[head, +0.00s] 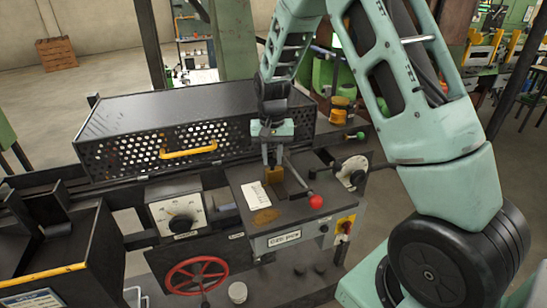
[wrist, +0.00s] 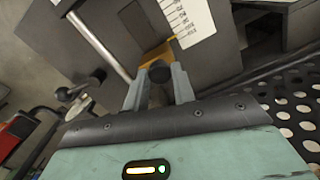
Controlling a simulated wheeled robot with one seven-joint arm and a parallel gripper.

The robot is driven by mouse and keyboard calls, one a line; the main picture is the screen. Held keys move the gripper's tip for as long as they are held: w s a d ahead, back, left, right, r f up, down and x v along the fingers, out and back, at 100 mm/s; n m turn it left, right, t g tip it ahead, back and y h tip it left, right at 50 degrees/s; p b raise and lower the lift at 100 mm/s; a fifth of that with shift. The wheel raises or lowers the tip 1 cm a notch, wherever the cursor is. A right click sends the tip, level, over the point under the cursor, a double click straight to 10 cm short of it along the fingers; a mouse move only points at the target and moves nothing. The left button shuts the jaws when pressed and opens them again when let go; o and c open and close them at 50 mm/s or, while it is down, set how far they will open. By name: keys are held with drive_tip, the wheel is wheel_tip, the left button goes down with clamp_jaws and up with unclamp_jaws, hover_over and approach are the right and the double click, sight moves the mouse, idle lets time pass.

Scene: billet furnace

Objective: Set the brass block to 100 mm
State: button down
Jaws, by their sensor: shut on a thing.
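The brass block (head: 274,175) sits on the dark machine top in the head view, right below my gripper (head: 272,152). My gripper (wrist: 160,78) is shut on a round dark knob (wrist: 159,71) in front of the brass; the knob appears to belong to the block. A white scale plate with black marks (wrist: 184,16) lies beside the block. The same plate (head: 257,194) shows in the head view, too small to read.
A lever with a red ball (head: 316,202) stands close right of the block. A perforated guard with a yellow handle (head: 188,150) stands behind. A dial box (head: 179,215), a red handwheel (head: 197,275) and a crank wheel (head: 352,172) are around the machine top.

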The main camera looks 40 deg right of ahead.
sight(272, 160)
drive_tip(key=c, duration=1.1)
unclamp_jaws()
drive_tip(key=shift+c, duration=0.2)
drive_tip(key=shift+r, duration=0.1)
wheel_tip(272, 160, up, 17)
drive_tip(key=b, duration=0.3)
drive_tip(key=shift+r+b, duration=0.2)
drive_tip(key=shift+b, duration=0.1)
